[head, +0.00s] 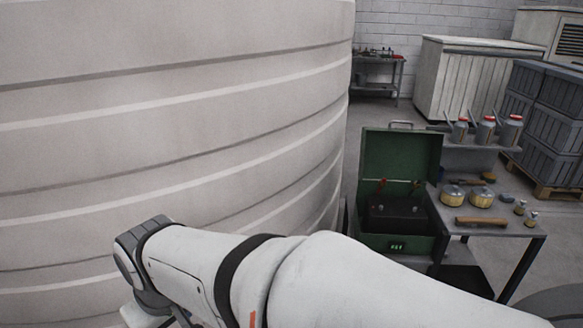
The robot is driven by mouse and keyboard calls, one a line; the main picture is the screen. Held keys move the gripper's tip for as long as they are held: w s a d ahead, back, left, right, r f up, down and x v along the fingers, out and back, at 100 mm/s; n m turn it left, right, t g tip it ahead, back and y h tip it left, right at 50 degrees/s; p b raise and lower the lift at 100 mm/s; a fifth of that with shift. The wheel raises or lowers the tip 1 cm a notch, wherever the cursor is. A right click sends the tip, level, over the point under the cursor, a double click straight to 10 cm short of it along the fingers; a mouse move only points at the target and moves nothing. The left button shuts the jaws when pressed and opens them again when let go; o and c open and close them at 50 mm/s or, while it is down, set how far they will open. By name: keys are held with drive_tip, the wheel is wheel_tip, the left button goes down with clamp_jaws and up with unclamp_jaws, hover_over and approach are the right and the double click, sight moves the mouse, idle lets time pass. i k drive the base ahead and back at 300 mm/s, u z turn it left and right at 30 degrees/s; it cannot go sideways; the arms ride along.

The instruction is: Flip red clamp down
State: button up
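A green metal box (396,165) stands open at right of centre, with its lid raised at the back. Two small reddish upright parts, possibly clamps, show inside it: a left one (381,184) and a right one (417,186). They are too small to tell which way each is flipped. A dark unit (397,214) with small knobs sits below them in the box. My arm crosses the bottom of the view, in front of the box's lower area. Its far end points left, away from the box, and my gripper is out of view.
A large pale ribbed tank (170,110) fills the left side, close to my arm. A workbench (500,226) right of the box holds tins, a wooden-handled tool (481,221) and red-capped bottles (486,130). Grey crates (555,130) stand behind. Floor is free beyond the box.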

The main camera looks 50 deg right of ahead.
sight(381, 186)
drive_tip(key=z, duration=2.1)
drive_tip(key=i, duration=1.15)
drive_tip(key=z, duration=0.4)
